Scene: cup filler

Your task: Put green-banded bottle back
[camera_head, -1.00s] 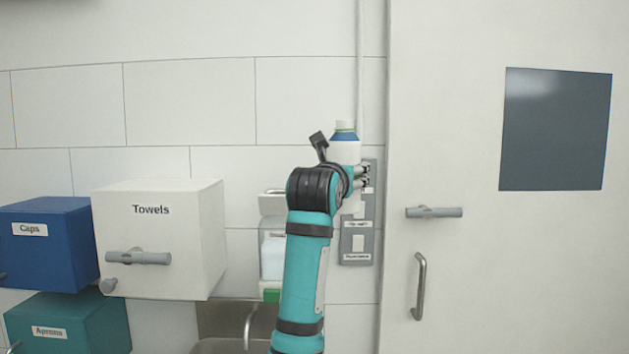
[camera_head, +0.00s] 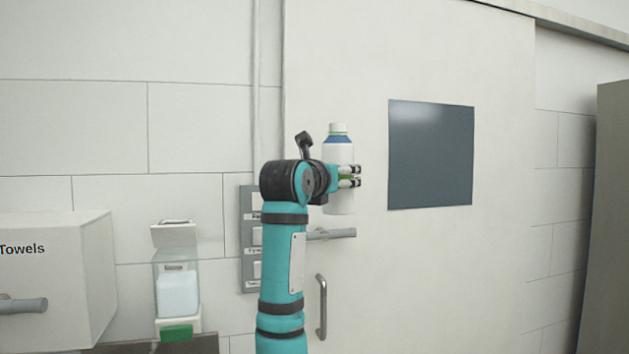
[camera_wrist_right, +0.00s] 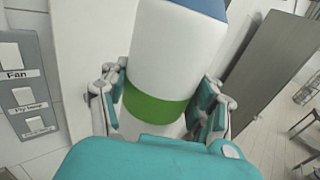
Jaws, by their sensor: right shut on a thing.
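The green-banded bottle (camera_head: 338,150) is white with a blue shoulder, a white cap and a thin green line below the cap. It is upright in the head view, held up in front of the door. My right gripper (camera_head: 350,176) is shut around its middle. In the right wrist view, the fingers of my right gripper (camera_wrist_right: 160,100) press on both sides of the bottle (camera_wrist_right: 170,55) at its wide green band. My left gripper is not in view.
A wall dispenser (camera_head: 177,285) with a green tab hangs left of my arm. A switch panel (camera_head: 248,240) sits behind my wrist. The white door (camera_head: 430,260) has a dark window and handles. A towels box (camera_head: 60,280) is at the left, a grey cabinet (camera_head: 610,220) at the right.

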